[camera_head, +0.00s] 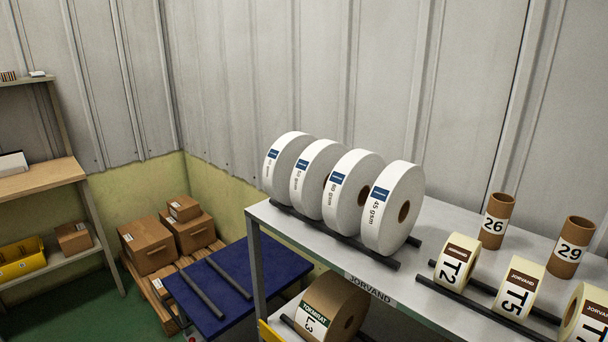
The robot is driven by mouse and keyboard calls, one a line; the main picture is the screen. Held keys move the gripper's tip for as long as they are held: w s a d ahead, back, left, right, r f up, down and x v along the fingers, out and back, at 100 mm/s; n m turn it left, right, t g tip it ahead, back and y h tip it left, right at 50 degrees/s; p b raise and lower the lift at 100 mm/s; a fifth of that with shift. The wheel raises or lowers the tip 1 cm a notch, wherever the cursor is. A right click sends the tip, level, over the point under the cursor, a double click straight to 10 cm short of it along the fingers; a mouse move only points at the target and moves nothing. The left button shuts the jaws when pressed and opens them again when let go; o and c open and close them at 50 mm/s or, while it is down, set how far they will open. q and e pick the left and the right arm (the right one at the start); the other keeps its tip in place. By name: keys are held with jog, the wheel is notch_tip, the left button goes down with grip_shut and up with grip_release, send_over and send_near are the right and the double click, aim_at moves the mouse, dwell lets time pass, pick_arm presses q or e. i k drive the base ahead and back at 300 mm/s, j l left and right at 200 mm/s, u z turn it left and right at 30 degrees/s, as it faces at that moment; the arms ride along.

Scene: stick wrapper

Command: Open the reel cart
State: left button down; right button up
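A low blue-topped stand (245,270) with two dark parallel bars on top is at the lower centre left; it may be the reel cart, but I cannot tell for sure. Its lower part is hidden by the grey rack and cut off by the frame. No lid, door or latch on it is visible. Neither of my grippers is in view.
A grey rack (278,222) labelled JORVAND holds several white reels (399,208), smaller labelled rolls (456,262) and cardboard tubes 26 (497,221) and 29 (570,247). A brown L3 reel (332,306) sits below. Boxes (148,246) stand behind; wooden shelves (40,178) are left.

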aim_at(215, 291)
jog(key=i+j+u, duration=0.1)
jog(key=j, duration=0.25)
jog(key=i+j+u, duration=0.1)
jog(key=j, duration=0.25)
jog(key=i+j+u, duration=0.1)
jog(key=j, duration=0.25)
jog(key=i+j+u, duration=0.15)
jog(key=i+j, duration=0.1)
jog(key=j, duration=0.05)
